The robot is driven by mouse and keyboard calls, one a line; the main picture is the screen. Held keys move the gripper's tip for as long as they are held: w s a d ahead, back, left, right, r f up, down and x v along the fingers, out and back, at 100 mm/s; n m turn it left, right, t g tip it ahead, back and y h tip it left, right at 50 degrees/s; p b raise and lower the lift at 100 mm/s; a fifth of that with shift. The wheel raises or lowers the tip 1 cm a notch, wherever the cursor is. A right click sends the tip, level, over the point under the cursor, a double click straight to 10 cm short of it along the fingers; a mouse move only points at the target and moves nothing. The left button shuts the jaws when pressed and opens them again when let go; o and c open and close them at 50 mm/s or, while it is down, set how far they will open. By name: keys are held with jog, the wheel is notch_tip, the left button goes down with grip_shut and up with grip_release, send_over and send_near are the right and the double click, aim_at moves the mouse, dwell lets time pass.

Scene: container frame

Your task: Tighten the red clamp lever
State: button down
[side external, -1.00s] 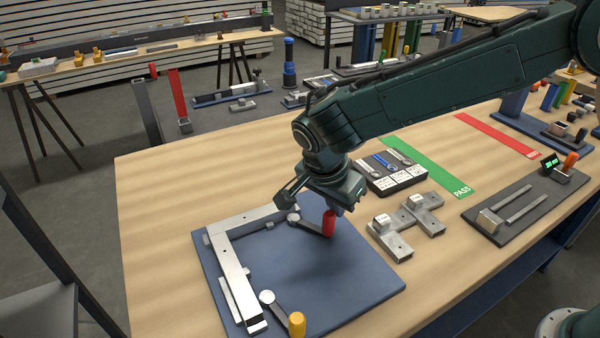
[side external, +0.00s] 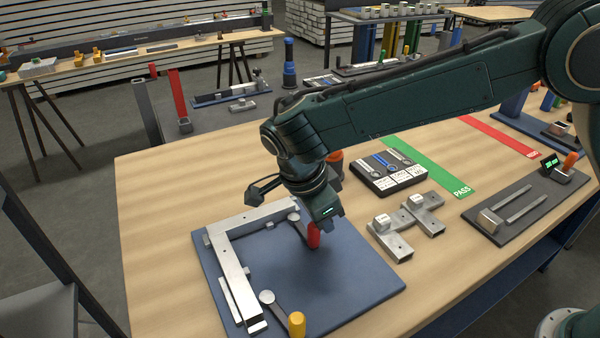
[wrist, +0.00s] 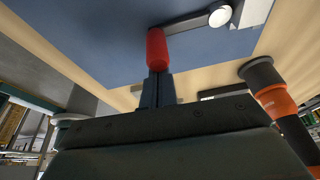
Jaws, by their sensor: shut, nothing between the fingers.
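The red clamp lever (side external: 313,236) is at the upper part of the blue fixture plate (side external: 350,275). Its grey arm runs from a round pivot near the corner of the metal frame (side external: 232,270) to the upright red handle. My gripper (side external: 318,221) is shut, its tips at the red handle with nothing between them. In the wrist view, the dark shut fingers (wrist: 157,88) meet the end of the red handle (wrist: 157,48), seeming to touch its side. The metal corner behind my wrist is partly hidden.
A second clamp lever with a yellow handle (side external: 297,324) is at the plate's front. Grey bracket parts (side external: 405,222) and a tool tray (side external: 388,170) stand to the right. An orange and black tool (wrist: 270,95) is close to my gripper. The plate's right half is clear.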

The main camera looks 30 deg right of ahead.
aim_at(338, 242)
dwell(0.5)
jog(key=shift+s+d, duration=0.15)
jog(key=shift+d, duration=0.7)
jog(key=shift+s+d, duration=0.1)
jog(key=shift+d, duration=0.7)
jog(key=v, duration=0.9)
jog(key=shift+d+r, duration=0.15)
jog(key=shift+r, duration=0.3)
jog(key=shift+w, duration=0.1)
